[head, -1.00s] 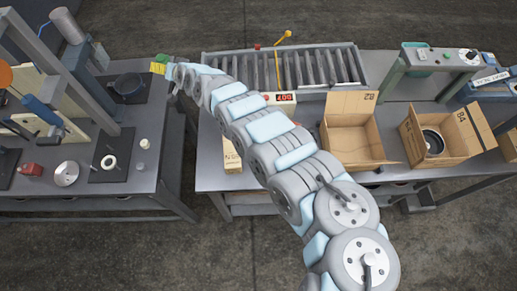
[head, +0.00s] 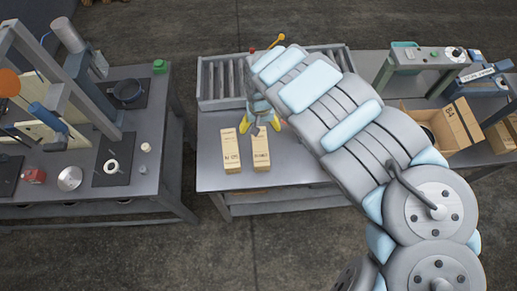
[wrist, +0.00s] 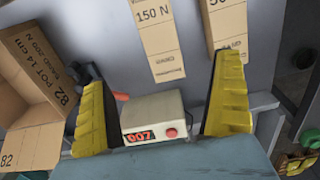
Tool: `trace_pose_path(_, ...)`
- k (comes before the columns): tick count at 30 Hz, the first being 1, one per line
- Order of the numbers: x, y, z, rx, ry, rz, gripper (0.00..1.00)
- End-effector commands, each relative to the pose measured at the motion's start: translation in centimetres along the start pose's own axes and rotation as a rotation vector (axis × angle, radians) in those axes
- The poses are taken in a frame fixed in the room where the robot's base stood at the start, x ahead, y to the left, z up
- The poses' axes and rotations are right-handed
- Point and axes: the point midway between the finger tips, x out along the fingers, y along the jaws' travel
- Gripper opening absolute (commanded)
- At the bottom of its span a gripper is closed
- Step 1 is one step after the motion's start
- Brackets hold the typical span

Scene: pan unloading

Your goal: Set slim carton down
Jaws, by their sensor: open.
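Two slim tan cartons lie side by side on the middle table: a left carton (head: 231,148) and a right carton (head: 260,150). In the wrist view, a carton marked 150 N (wrist: 157,38) and another carton (wrist: 226,22) lie beyond the fingertips. Which one the task means, I cannot tell. My gripper (head: 260,125) is just behind the right carton, its yellow fingers spread. The wrist view shows my gripper (wrist: 165,72) open, with no carton between the fingers.
A display box reading 007 (wrist: 152,116) shows between the fingers in the wrist view. An open cardboard box marked 82 (wrist: 35,100) is at left there. The roller conveyor (head: 221,82) runs along the table's back. A green object (head: 160,66) stands on the left bench.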

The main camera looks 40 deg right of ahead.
Motion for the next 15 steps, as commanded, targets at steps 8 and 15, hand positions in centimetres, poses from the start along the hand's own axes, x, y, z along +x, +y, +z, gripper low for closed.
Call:
trace_pose_path(8, 2.8, 0.1, 0.1, 0.001, -0.002, 0.001, 0.96)
trace_pose_path(15, 5.4, 0.1, 0.1, 0.001, -0.002, 0.000, 0.96)
